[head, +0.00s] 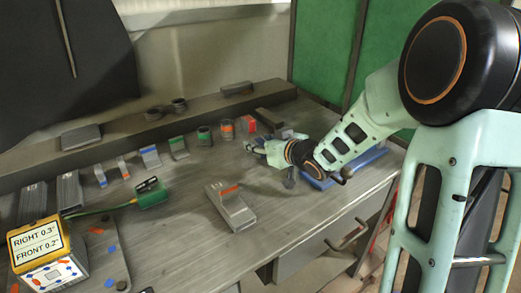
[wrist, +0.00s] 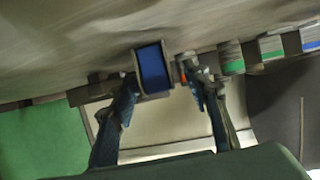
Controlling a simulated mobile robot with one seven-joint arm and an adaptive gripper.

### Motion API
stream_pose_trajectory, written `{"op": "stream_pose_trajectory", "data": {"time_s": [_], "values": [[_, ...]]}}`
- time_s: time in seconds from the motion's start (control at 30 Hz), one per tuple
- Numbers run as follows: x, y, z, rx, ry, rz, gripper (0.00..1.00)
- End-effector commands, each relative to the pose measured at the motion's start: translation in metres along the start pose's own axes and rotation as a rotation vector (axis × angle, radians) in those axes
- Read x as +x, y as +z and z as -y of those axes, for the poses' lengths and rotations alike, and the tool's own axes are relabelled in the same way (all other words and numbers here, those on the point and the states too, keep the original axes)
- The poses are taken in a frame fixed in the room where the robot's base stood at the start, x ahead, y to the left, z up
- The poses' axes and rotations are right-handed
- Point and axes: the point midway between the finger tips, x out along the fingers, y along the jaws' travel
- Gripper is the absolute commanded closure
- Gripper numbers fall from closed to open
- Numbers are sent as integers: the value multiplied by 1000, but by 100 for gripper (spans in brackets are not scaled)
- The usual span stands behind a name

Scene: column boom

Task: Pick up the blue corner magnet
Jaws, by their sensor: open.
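The blue corner magnet (wrist: 152,68) shows in the wrist view as a small block with a blue face and a grey edge, on the bench. My gripper (wrist: 163,88) is open, with one finger to each side of the block in the picture. Whether either finger touches it cannot be told. In the head view my gripper (head: 264,150) is low over the back right of the bench. There the magnet is not clear; a small greyish block (head: 285,133) just behind the gripper is partly hidden and may be it.
A row of small coloured blocks runs left from an orange-red block (head: 248,124) along the back ledge (head: 130,125). A blue tray (head: 345,166) lies beneath my arm. The front right bench top is clear.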

Motion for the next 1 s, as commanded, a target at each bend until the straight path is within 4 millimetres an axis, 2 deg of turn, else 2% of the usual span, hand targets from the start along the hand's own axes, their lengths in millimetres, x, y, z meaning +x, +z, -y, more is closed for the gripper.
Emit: {"op": "stream_pose_trajectory", "data": {"time_s": [0.2, 0.5, 0.6, 1.0], "values": [[0, 0, 0, 0, 0, 0, 59], [0, 0, 0, 0, 1, 0, 92], [0, 0, 0, 0, 1, 0, 100], [0, -3, 0, -1, 1, -3, 100]]}}
